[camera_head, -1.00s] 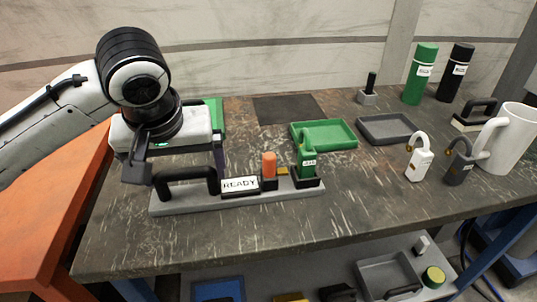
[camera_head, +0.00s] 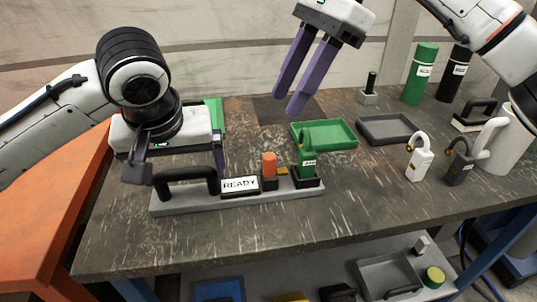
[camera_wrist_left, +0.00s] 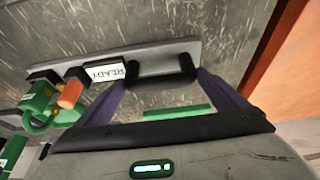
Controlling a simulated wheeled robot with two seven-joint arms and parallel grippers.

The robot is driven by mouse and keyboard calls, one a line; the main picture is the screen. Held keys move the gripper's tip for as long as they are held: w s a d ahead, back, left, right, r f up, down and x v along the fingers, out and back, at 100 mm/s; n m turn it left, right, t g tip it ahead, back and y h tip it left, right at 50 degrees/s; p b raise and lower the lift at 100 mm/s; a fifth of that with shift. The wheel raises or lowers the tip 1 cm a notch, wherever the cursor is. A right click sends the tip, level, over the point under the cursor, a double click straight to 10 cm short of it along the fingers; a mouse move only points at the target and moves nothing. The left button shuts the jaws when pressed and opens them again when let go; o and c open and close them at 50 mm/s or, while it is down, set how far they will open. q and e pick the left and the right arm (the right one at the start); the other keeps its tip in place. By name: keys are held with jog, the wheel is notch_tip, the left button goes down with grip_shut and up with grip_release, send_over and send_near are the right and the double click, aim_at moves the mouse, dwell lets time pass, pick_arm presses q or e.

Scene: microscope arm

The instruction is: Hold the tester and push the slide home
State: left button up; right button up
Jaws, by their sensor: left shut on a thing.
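The tester has a long grey base (camera_head: 235,201), a black handle (camera_head: 185,174) at its left end and a white READY sign (camera_head: 240,185). An orange upright piece (camera_head: 269,164) stands in a dark holder right of the sign; I cannot tell if it is the slide. A green padlock-shaped piece (camera_head: 308,160) stands in a black socket at the right end, with a small yellow part (camera_head: 282,170) between. My left gripper (camera_wrist_left: 162,78) is shut on the handle, one purple finger at each end. My right gripper (camera_head: 288,102) is open and empty, above and behind the tester, fingers pointing down.
A green tray (camera_head: 352,143) and a grey tray (camera_head: 412,135) lie behind the tester. A white padlock (camera_head: 418,164), a dark padlock (camera_head: 459,168) and a white mug (camera_head: 508,150) stand at right. Green and black cylinders stand at back right. The table front is clear.

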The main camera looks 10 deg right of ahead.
aim_at(269, 155)
jog(key=shift+h, duration=0.4)
jog(key=x, duration=1.3)
jog(key=shift+s+d+f, duration=0.25)
jog(key=shift+d, duration=0.1)
grip_shut()
